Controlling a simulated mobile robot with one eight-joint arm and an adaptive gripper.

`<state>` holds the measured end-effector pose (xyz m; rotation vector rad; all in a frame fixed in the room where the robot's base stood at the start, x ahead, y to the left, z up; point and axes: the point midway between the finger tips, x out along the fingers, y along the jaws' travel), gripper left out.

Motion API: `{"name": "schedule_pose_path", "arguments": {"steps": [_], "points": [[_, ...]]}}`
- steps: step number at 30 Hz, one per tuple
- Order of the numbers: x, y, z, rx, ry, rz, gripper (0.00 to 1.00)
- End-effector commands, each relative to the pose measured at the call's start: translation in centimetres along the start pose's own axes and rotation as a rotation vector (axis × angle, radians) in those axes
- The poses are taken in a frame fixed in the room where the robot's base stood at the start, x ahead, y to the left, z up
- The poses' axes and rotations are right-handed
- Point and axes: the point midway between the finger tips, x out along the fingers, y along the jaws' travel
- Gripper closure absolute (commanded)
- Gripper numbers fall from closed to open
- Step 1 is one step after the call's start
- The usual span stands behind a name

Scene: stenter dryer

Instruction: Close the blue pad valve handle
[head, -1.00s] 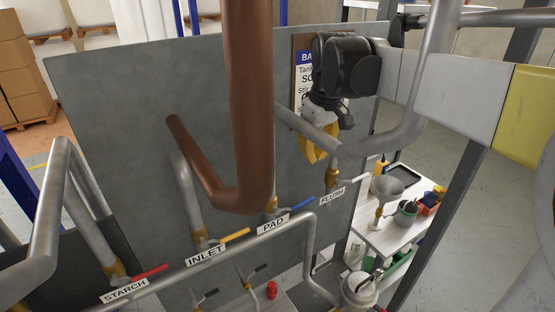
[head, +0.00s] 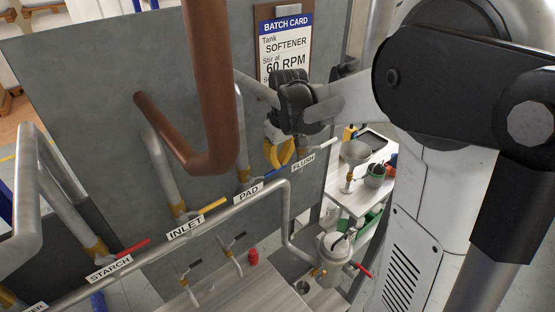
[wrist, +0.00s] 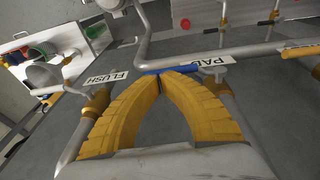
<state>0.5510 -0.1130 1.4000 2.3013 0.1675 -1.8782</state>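The blue pad valve handle (head: 252,187) sticks out to the right of its valve, just behind the PAD label (head: 248,192). It also shows in the wrist view (wrist: 165,70), lying crosswise just beyond my fingertips. My gripper (head: 279,164) is above and close to the handle, its yellow fingers pointing down. In the wrist view my gripper (wrist: 161,75) has its two fingertips together, with no handle seen between them. I cannot tell whether the tips touch the handle.
The white flush handle (head: 325,145) is just right of my gripper. The yellow inlet handle (head: 213,205) and red starch handle (head: 132,248) are to the left. A grey pipe (head: 220,219) runs in front of the valves. A brown pipe (head: 211,80) hangs at centre left.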

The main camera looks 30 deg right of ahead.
Motion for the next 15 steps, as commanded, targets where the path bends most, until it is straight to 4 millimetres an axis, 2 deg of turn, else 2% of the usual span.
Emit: {"name": "schedule_pose_path", "arguments": {"steps": [6, 12, 15], "points": [[0.1, 0.0, 0.0, 0.000, 0.000, 0.000, 1.00], [1.7, 0.1, 0.2, 0.000, 0.000, 0.000, 1.00], [1.8, 0.1, 0.2, 0.000, -0.001, 0.000, 1.00]]}}
